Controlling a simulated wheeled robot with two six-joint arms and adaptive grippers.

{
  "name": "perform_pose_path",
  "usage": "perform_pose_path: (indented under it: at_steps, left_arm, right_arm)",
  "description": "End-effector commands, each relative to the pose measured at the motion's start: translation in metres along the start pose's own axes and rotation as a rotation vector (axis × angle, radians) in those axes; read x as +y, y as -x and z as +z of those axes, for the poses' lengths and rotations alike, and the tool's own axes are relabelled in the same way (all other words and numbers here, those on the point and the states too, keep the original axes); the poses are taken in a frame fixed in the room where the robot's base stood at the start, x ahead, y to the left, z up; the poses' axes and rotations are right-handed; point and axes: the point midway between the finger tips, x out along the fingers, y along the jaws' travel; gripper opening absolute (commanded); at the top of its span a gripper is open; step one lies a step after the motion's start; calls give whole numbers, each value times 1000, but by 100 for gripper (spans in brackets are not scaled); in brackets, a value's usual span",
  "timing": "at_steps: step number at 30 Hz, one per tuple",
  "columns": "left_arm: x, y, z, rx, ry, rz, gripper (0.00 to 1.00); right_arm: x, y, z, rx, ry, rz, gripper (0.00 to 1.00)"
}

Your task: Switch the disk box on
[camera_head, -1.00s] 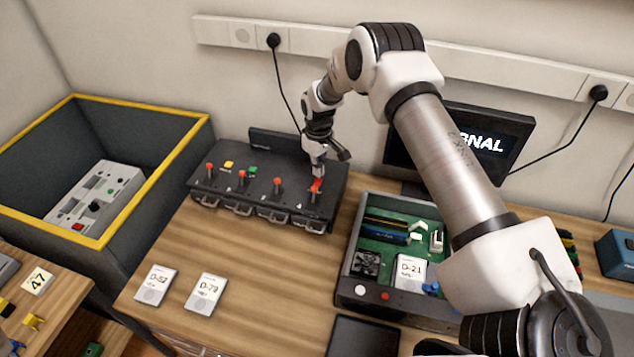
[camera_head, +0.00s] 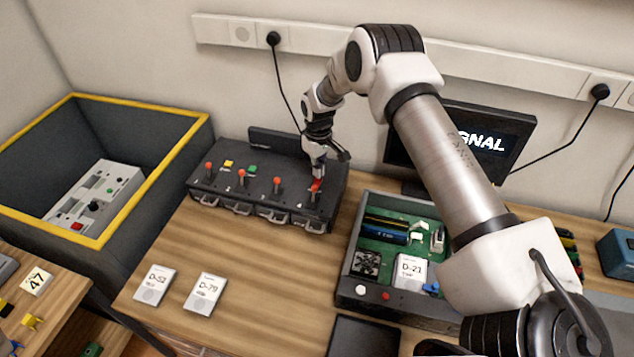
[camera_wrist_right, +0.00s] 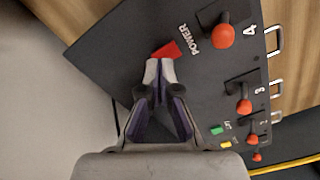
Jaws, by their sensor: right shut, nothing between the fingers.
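The disk box (camera_head: 262,200) is a dark box on the wooden table, with a row of red-knobbed levers on top and wire handles along its front. In the right wrist view, a red power switch (camera_wrist_right: 166,50) lies beside the word POWER, near the lever (camera_wrist_right: 222,35) marked 4. My right gripper (camera_head: 318,176) points down at the right end of the box. Its fingers, also in the wrist view (camera_wrist_right: 159,64), are shut and empty, with their tips right at the red switch. I cannot tell whether they touch it. My left gripper is not in view.
Yellow and green buttons (camera_head: 252,169) sit among the levers. An open case with a green board (camera_head: 377,255) stands to the right, with a monitor (camera_head: 478,140) behind. Two labelled drives (camera_head: 205,294) lie in front. A yellow-rimmed bin (camera_head: 150,190) is at left.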

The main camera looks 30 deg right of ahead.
Motion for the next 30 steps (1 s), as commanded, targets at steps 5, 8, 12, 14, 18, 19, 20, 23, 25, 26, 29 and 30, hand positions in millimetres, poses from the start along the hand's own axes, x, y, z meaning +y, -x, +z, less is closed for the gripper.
perform_pose_path:
  at_steps: [5, 8, 12, 14, 18, 19, 20, 23, 25, 26, 29, 30]
  left_arm:
    - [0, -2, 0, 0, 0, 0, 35]
    - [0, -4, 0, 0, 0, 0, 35]
    - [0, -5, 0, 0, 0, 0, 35]
    - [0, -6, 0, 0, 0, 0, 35]
    - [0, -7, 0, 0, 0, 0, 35]
    - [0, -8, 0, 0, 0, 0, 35]
    - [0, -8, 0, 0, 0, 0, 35]
    - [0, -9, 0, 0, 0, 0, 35]
    - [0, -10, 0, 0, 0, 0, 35]
    - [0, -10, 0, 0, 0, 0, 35]
    - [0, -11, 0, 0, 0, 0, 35]
    - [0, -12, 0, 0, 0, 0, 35]
  right_arm:
    - [0, -3, 0, 0, 0, 0, 0]
    - [0, -5, 0, 0, 0, 0, 0]
    - [0, -7, 0, 0, 0, 0, 0]
    - [0, -8, 0, 0, 0, 0, 0]
    - [0, -10, 0, 0, 0, 0, 0]
    - [0, -10, 0, 0, 0, 0, 0]
    - [0, -11, 0, 0, 0, 0, 0]
    - [0, -12, 0, 0, 0, 0, 0]
    - [0, -14, 0, 0, 0, 0, 0]
    - [0, -14, 0, 0, 0, 0, 0]
    - [0, -15, 0, 0, 0, 0, 0]
    - [0, -16, 0, 0, 0, 0, 0]
